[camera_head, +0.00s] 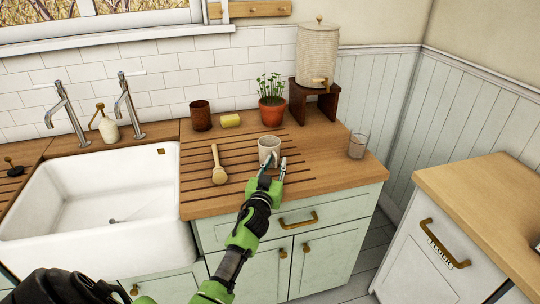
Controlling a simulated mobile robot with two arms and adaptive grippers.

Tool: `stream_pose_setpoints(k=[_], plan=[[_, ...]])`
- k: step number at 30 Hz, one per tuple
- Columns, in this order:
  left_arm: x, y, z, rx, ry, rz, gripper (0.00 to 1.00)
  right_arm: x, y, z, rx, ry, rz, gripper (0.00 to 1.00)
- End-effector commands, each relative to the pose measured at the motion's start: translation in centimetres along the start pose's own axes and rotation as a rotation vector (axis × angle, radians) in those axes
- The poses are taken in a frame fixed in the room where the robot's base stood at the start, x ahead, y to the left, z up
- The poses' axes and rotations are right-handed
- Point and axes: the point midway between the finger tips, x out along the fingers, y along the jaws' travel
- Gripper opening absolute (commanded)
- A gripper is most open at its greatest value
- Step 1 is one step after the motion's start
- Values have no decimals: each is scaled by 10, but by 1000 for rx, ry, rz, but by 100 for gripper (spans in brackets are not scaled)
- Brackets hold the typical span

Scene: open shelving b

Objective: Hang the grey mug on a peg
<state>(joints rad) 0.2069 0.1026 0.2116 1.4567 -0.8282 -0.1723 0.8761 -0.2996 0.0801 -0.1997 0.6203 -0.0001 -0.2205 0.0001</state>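The grey mug (268,146) stands upright on the wooden counter, near its front edge. My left gripper (274,162) is at the near side of the mug, with its fingers apart and in front of the mug's lower part. Whether a finger touches the mug is too small to tell, and its handle cannot be made out. A wooden peg rail (262,9) with small knobs is on the wall at the top, cut off by the picture edge. My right gripper is not in view.
A wooden brush (218,168) lies left of the mug. A potted plant (271,110), a brown cup (200,115) and a yellow sponge (231,121) are behind. A clear glass (357,146) stands right. A dispenser (316,60) sits on a stand. The white sink (90,215) is left.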

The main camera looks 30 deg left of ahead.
Motion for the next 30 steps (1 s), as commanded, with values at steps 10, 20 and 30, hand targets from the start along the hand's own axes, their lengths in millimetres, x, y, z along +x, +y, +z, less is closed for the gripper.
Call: stream_pose_setpoints(k=[10, 20, 30], plan=[[0, 0, -2, 1, 3, 1, 0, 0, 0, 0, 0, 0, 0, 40], [0, 0, -8, 2, 5, 0, 0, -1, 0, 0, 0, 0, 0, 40], [-17, 0, -55, 3, 7, 3, 0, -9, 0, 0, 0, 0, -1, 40]])
